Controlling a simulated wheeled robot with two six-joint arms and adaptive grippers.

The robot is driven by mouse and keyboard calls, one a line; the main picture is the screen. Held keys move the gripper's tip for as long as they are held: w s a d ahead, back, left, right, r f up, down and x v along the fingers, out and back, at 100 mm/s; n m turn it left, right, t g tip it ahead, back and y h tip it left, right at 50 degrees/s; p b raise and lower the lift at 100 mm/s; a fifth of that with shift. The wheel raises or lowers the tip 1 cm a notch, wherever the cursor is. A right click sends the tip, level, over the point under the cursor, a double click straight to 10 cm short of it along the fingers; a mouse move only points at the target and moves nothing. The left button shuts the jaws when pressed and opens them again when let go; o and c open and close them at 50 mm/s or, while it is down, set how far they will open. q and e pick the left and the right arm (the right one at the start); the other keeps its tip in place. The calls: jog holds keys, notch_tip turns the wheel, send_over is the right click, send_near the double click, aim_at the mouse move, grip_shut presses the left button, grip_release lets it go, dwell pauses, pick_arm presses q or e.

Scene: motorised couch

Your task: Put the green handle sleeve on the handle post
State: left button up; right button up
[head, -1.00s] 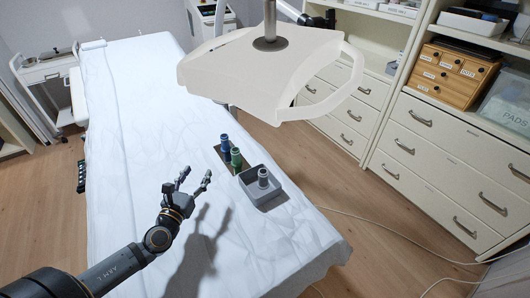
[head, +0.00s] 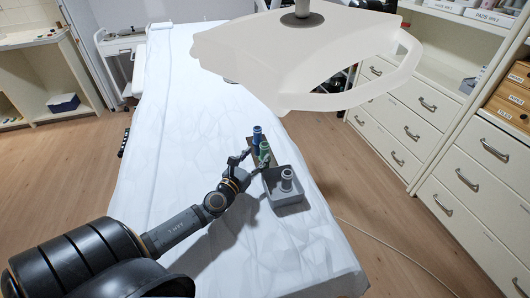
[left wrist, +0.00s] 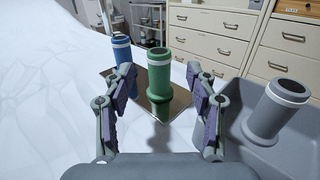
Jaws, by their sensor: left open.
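The green handle sleeve (head: 264,152) stands upright on a flat dark plate, and shows in the left wrist view (left wrist: 159,68) with a white band near its open top. My left gripper (head: 256,166) is open, with its fingers pointing at the sleeve. In the left wrist view my fingers (left wrist: 158,88) lie left and right of the sleeve, which stands between and beyond the tips. I see no contact. I cannot make out the handle post; the pale overhead lamp head (head: 290,60) with its looped side handle hangs above. My right gripper is not in view.
A blue sleeve (head: 257,133) stands on the plate (left wrist: 176,104) just behind the green one. A grey sleeve (head: 287,181) stands in a grey tray (head: 292,205) to the right. White-sheeted couch space (head: 185,120) lies free to the left. Drawer cabinets (head: 480,160) stand at the right.

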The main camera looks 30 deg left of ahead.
aim_at(262, 147)
pick_arm(q)
jog(key=w, duration=0.3)
jog(key=w+p, duration=0.1)
jog(key=w, duration=0.1)
jog(key=shift+w+a+r, duration=0.15)
jog(key=shift+a+r, duration=0.05)
jog(key=shift+r, duration=0.05)
jog(key=shift+c, duration=0.9)
jog(key=c, duration=0.9)
notch_tip(262, 147, up, 10)
jog(key=p, duration=0.8)
jog(key=shift+p, duration=0.4)
